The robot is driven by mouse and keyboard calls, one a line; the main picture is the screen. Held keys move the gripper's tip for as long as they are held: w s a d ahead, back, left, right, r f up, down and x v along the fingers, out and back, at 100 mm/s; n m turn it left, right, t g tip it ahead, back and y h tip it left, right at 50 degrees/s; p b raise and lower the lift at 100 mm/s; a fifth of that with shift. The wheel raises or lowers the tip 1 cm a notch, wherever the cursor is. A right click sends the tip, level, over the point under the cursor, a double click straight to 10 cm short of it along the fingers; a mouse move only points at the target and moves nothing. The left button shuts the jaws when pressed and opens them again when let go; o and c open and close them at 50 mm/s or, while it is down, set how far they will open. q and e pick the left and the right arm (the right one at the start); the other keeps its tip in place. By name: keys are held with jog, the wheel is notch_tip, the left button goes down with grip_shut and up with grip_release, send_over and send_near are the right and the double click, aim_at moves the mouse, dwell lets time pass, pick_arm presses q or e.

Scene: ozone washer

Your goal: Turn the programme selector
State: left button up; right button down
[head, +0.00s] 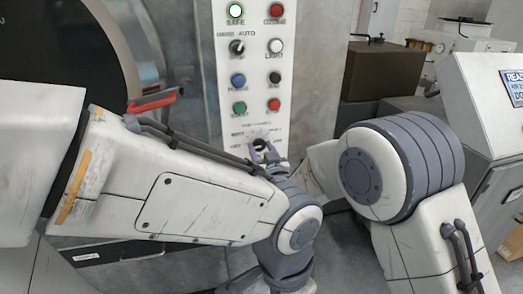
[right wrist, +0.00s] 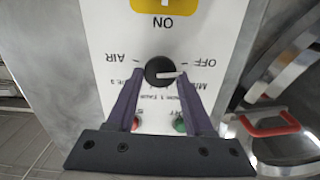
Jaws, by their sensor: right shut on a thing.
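The programme selector (right wrist: 160,71) is a round black knob with a white pointer on a white panel. In the right wrist view, its labels appear upside down, with AIR on the left and OFF on the right. The pointer points right, just below OFF. My right gripper (right wrist: 161,76) is shut on the knob, one dark finger on each side. In the head view, my right gripper (head: 265,152) is at the bottom of the panel (head: 258,85), and the knob cannot be made out there. My left arm crosses the front; its gripper is not visible.
Above my right gripper, the panel carries several buttons and another black selector (head: 237,47). A red handle (head: 152,101) sits left of the panel, beside the round door (head: 60,45). A brown box (head: 382,70) and grey equipment stand at the right.

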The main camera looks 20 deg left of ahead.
jog(key=m+b, duration=0.4)
jog(key=b, duration=0.2)
jog(key=m+b, duration=0.4)
jog(key=b, duration=0.2)
jog(key=m+b, duration=0.5)
jog(key=b, duration=0.1)
jog(key=shift+w+d+f, duration=0.15)
jog(key=shift+d+f, duration=0.05)
jog(key=shift+f, duration=0.1)
jog(key=shift+r+m+b, duration=0.15)
jog(key=shift+m+b, duration=1.15)
jog(key=shift+b, duration=0.3)
jog(key=shift+c, duration=1.7)
grip_release()
